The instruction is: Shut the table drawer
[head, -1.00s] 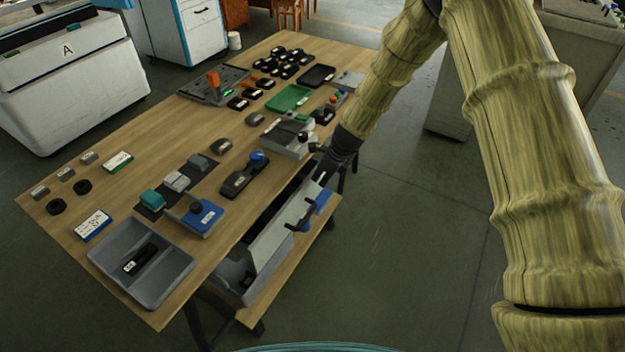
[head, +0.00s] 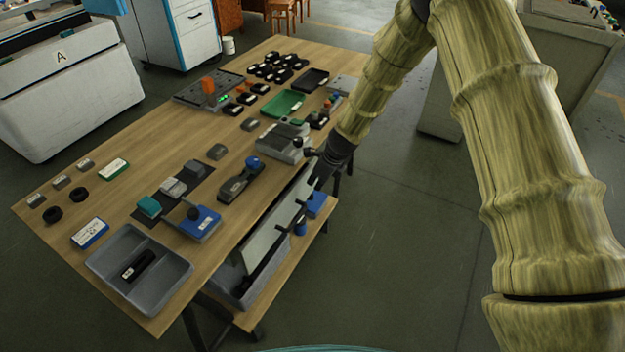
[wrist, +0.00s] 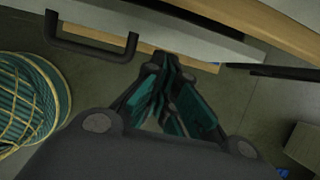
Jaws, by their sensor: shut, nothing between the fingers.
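The table drawer has a pale grey front (head: 272,234) under the right edge of the wooden table (head: 130,215). The front sits close to the table edge in the head view, and the drawer's inside is hardly visible. A dark bar handle (wrist: 95,38) stands out from the front (wrist: 165,38) in the wrist view. My gripper (head: 317,184) is at the far end of the drawer front. Its fingers (wrist: 170,62) are together and empty, with the tips at or very near the front's lower edge. Actual contact cannot be told.
A lower wooden shelf (head: 283,264) holds a grey bin (head: 240,288) and blue items (head: 316,204). A grey tray (head: 170,290) and several small parts cover the tabletop.

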